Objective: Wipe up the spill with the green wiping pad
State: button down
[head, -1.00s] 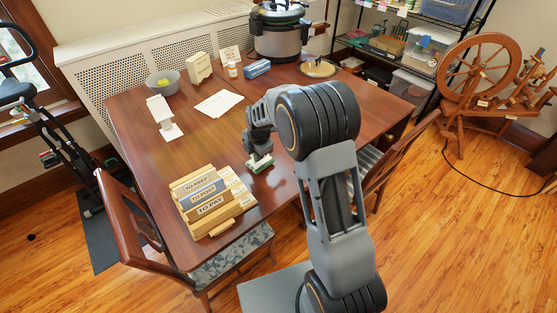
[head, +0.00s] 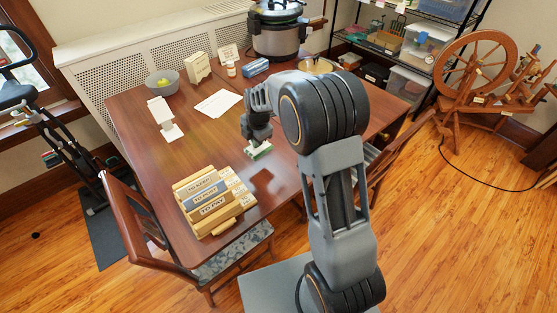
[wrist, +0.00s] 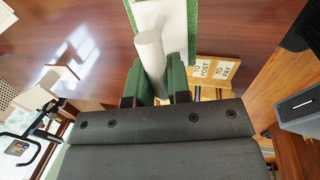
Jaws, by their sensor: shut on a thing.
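The green wiping pad (head: 260,151) has a white top and a white upright handle. My gripper (head: 257,137) is shut on that handle, above the right part of the wooden table (head: 215,145). The wrist view shows the pad's green edge (wrist: 193,30) and the handle (wrist: 150,50) between the two fingers of my gripper (wrist: 162,78). I cannot tell whether the pad touches the table. A small dark patch (head: 263,175) shows on the table just in front of the pad; I cannot tell whether it is the spill or a shadow.
A wooden letter sorter (head: 212,200) stands close by at the front left. A white stand (head: 165,118), papers (head: 217,103), a grey bowl (head: 162,82) and a large pot (head: 277,32) are farther back. Chairs (head: 140,225) stand at the table's edges. The table's middle is clear.

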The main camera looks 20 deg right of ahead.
jog(key=shift+a, duration=0.1)
jog(key=w+a, duration=0.2)
jog(key=a, duration=0.5)
jog(key=shift+w+a+p, duration=0.25)
jog(key=shift+p, duration=0.1)
dwell(0.7)
